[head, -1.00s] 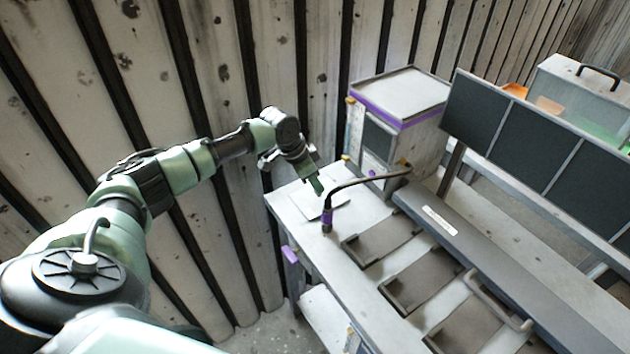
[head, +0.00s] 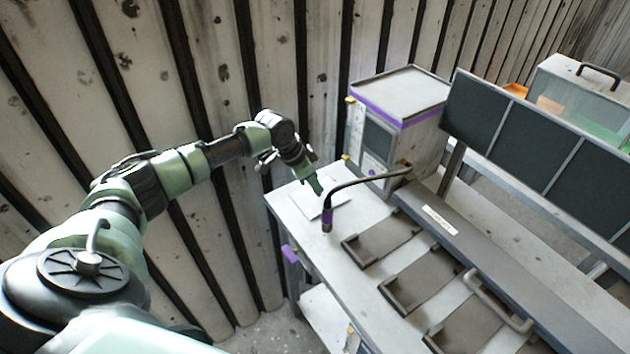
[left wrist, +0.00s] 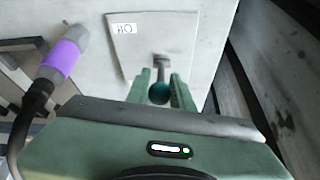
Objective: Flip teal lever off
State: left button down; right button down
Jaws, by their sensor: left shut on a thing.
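The teal lever (left wrist: 159,92) shows in the left wrist view as a round teal knob on a short grey mount, fixed to a pale plate (left wrist: 128,58) with a small label. My left gripper (left wrist: 160,94) is shut on the knob, with one green finger on each side of it. In the head view the left gripper (head: 316,187) reaches down to the pale plate (head: 305,206) at the bench's left end; the lever itself is hidden there by the fingers. My right gripper is in neither view.
A bent black pipe with a purple collar (head: 327,217) stands just right of the left gripper. A grey cabinet with purple trim (head: 402,95) stands behind it. Dark trays (head: 382,240) line the bench (head: 330,262). A ribbed wall rises behind my left arm.

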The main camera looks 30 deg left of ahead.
pick_arm(q)
jog(key=shift+s+a+f+t, duration=0.15)
jog(key=shift+s+a+t, duration=0.1)
jog(key=shift+t, duration=0.15)
jog(key=shift+s+a+f+t+h+b, duration=0.1)
jog(key=shift+s+f+t+h+b, duration=0.2)
jog(key=shift+t+h+b, duration=0.35)
jog(key=shift+s+t+b, duration=0.15)
jog(key=shift+t+b, duration=0.4)
jog(key=shift+b, duration=0.15)
jog(key=shift+r, duration=0.15)
jog(key=c, duration=1.2)
grip_release()
jog(key=shift+c, duration=0.2)
jog(key=shift+s+a, duration=0.1)
